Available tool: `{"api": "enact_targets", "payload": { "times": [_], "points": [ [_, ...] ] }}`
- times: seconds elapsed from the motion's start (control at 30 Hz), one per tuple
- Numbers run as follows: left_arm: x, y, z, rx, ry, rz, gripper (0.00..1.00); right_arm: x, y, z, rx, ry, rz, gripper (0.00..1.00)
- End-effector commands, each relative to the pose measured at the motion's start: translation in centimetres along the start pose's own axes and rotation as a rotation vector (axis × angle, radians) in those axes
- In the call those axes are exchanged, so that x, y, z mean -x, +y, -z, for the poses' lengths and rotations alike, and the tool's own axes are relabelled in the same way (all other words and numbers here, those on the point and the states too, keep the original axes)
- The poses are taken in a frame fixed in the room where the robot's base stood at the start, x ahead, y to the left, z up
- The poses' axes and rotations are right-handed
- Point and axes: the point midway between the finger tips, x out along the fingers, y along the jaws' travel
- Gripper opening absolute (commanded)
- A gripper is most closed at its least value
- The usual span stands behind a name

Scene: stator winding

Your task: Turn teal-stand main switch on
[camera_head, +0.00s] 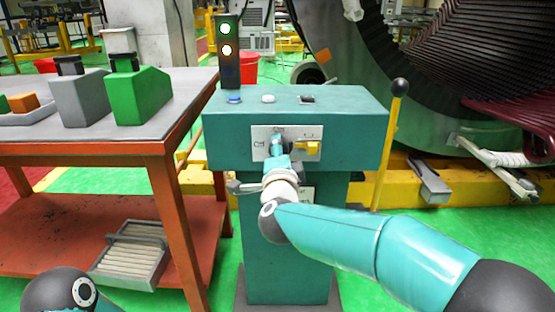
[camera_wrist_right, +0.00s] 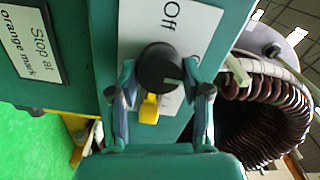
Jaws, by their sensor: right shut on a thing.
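The teal stand (camera_head: 295,115) is in the middle of the head view, with a white switch plate on its front. The main switch is a round black knob (camera_wrist_right: 160,67) with a pale pointer mark, seen in the right wrist view near the word "Off". A yellow piece (camera_wrist_right: 150,108) shows beside the knob. My right gripper (camera_wrist_right: 159,74) has a fingertip on each side of the knob and is shut on it. In the head view my right arm hides the knob. Part of my left arm shows at the bottom left, with its gripper out of the picture.
A signal tower (camera_head: 228,50) stands behind the stand's left end. A yellow lever (camera_head: 388,145) with a black ball rises at its right. An orange table (camera_head: 110,145) with green and grey blocks is at left. A large wound stator (camera_head: 350,60) is behind.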

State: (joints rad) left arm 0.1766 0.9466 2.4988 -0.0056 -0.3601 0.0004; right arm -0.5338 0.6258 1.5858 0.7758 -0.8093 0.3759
Motion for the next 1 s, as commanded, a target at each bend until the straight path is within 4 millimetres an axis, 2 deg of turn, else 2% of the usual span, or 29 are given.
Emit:
{"api": "enact_targets", "payload": {
  "times": [0.03, 0.57, 0.6, 0.73, 1.0],
  "points": [
    [-0.29, -0.10, 0.01, 0.000, 0.000, 0.000, 0.43, -0.03, 0.60, 0.08, -0.015, 0.003, -0.009, 0.13],
    [-0.42, -0.15, 0.00, 0.000, 0.000, 0.000, 0.43, -0.05, 0.62, 0.14, -0.042, 0.004, -0.012, 0.13],
    [-0.42, -0.15, 0.00, 0.000, 0.000, 0.000, 0.43, -0.05, 0.63, 0.15, -0.042, 0.004, -0.012, 0.51],
    [-0.42, -0.15, 0.00, 0.000, 0.000, 0.000, 0.43, -0.05, 0.58, 0.12, -0.042, 0.004, -0.011, 0.72],
    [-0.39, -0.14, 0.01, 0.000, 0.000, 0.000, 0.43, -0.02, 0.28, 0.05, -0.040, 0.002, -0.005, 0.73]
  ]
}}
